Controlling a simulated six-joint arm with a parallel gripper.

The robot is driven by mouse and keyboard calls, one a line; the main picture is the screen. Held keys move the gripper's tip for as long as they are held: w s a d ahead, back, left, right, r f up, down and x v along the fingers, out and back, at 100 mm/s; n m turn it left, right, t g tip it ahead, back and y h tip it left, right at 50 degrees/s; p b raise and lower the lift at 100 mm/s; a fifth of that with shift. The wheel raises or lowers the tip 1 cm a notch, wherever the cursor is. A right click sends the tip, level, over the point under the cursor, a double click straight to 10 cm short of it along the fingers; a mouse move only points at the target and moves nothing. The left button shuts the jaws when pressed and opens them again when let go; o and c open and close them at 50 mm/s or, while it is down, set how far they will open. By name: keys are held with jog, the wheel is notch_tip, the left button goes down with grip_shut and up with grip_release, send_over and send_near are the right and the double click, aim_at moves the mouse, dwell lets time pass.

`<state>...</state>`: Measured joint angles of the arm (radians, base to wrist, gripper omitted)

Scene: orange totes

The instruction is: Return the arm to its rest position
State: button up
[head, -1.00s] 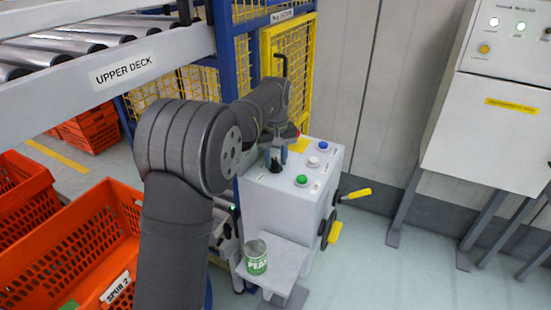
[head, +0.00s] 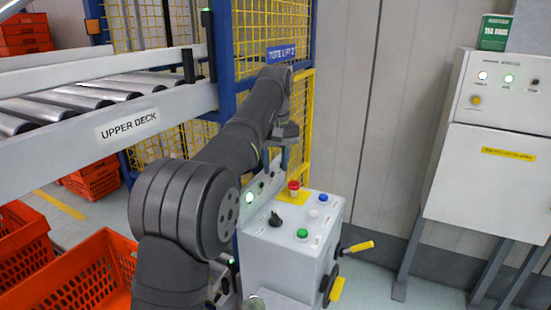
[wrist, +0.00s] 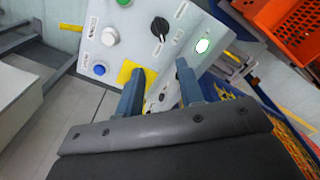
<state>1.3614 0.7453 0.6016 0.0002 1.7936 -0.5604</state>
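My arm (head: 185,215) reaches forward and up from the bottom of the head view, beside the yellow mesh fence. My gripper (head: 268,165) hangs above the back of the grey control box (head: 270,255), clear of its controls. In the wrist view my gripper (wrist: 160,68) has its two blue-grey fingers apart, with nothing held between them. The black knob (head: 275,218) stands free on the box top; it also shows in the wrist view (wrist: 159,27). A green lamp (head: 249,197) is lit on the box's rear panel.
A red button (head: 293,187) on a yellow plate, plus green (head: 302,233), white and blue buttons, sit on the box. The upper-deck roller conveyor (head: 130,125) and orange totes (head: 75,275) lie left. A wall cabinet (head: 490,150) stands right. Open floor separates box and cabinet.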

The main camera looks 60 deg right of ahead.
aim_at(276, 214)
jog(key=shift+r, duration=0.65)
jog(key=shift+f, duration=0.1)
notch_tip(276, 214, down, 17)
jog(key=shift+f, duration=0.1)
dwell(0.7)
